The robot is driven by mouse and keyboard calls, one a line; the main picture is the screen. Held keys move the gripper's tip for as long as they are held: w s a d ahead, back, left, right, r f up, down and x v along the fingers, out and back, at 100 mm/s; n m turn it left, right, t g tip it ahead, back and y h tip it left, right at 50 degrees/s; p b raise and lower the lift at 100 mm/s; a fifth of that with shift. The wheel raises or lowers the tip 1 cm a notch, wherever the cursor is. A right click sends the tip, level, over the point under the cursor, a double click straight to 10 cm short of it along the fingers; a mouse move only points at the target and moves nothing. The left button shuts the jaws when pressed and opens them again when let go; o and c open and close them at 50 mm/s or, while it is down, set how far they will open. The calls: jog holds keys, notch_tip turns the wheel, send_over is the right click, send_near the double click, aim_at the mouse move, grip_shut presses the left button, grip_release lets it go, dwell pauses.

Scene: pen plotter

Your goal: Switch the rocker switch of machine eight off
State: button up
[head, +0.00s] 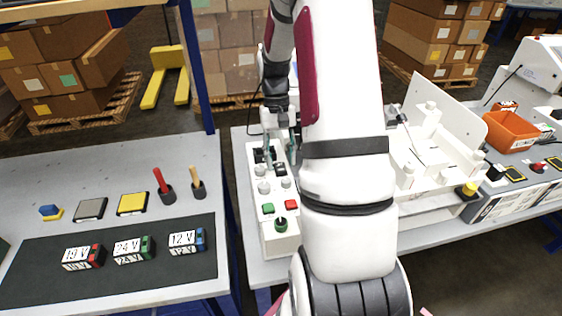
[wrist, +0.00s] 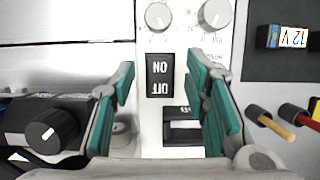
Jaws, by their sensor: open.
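The black rocker switch (wrist: 160,76) sits on a white control panel (wrist: 150,125) in the wrist view. Its ON and OFF lettering appears upside down, and I cannot tell which side is pressed. My gripper (wrist: 160,68) is open, with its green-padded fingers on either side of the switch and nothing between them. I cannot tell how high the fingertips are above the panel. In the head view my gripper (head: 280,140) is over the far end of the panel, and my arm hides part of the machine. No machine number is readable.
A second black fitting (wrist: 183,130) lies close below the switch, partly hidden by a finger. Two grey knobs (wrist: 158,16) (wrist: 214,13) are above it. Green (head: 267,208) and red (head: 291,204) buttons are on the panel. A left-hand table (head: 120,215) holds blocks and handled tools.

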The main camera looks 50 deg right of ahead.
aim_at(277, 163)
jog(key=v, duration=1)
jog(key=shift+r, duration=0.15)
jog(key=s+a+r+n+t+h, duration=0.1)
jog(key=a+r+n+t, duration=0.1)
jog(key=a+r, duration=0.5)
jog(key=s+a+r+n+t+h, duration=0.1)
jog(key=a+r+n+t+h, duration=0.1)
jog(key=a+r, duration=0.5)
jog(key=s+a+n+t, duration=0.3)
jog(key=s+a+t, duration=0.1)
jog(key=s+a, duration=0.6)
jog(key=a, duration=0.3)
jog(key=shift+s+a+f+t+y, duration=0.2)
jog(key=shift+s+a+t+y, duration=0.1)
jog(key=shift+s+a+y, duration=0.1)
